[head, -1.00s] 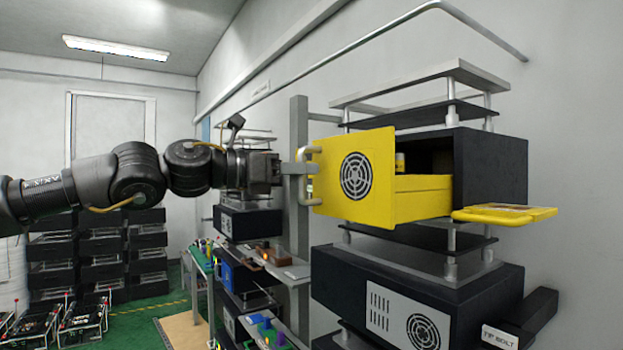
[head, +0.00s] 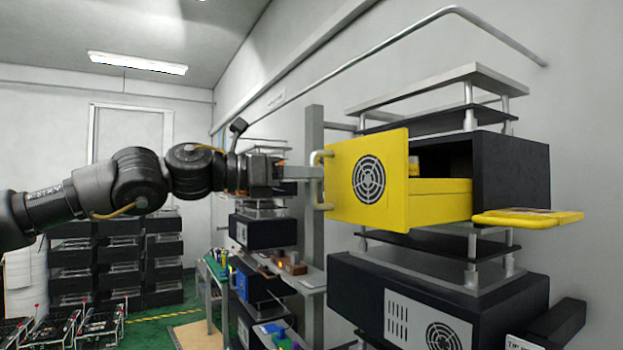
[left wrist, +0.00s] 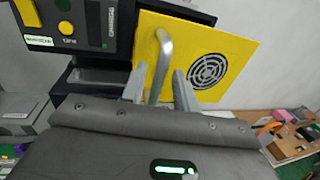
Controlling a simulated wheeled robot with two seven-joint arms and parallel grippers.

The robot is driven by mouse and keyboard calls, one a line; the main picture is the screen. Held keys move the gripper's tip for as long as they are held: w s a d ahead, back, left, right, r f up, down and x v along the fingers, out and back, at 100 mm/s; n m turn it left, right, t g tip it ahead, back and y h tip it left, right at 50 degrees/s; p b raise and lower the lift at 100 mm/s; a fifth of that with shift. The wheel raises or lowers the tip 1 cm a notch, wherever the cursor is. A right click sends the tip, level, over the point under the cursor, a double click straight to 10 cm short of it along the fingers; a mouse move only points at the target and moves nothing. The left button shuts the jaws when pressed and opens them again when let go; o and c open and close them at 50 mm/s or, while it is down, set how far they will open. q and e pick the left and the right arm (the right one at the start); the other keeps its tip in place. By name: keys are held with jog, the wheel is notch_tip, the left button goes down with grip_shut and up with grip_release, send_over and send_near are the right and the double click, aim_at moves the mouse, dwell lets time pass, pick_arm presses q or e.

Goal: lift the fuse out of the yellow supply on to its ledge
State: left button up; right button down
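The yellow supply is a black housing (head: 512,185) whose yellow drawer (head: 438,201) is pulled out, with a round vent in its front. A small yellowish cylinder, seemingly the fuse (head: 413,166), stands up in the drawer, its lower part hidden by the drawer wall. A yellow ledge (head: 528,217) projects from the housing's right side and looks bare. My left gripper (head: 318,173) is at the drawer's grey handle (head: 327,198). In the left wrist view, its fingers (left wrist: 160,82) stand apart on either side of the handle (left wrist: 164,50), with gaps visible. My right gripper is out of view.
A grey upright post (head: 314,240) stands just behind the handle. Another black unit with a vent (head: 440,300) is below the supply, and plates on pillars (head: 440,88) are above it. Shelves with blocks (head: 290,265) lie farther back.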

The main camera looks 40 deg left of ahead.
pick_arm(q)
jog(key=b+v, duration=0.4)
jog(key=v, duration=0.5)
jog(key=shift+s+a, duration=0.2)
jog(key=shift+s, duration=0.15)
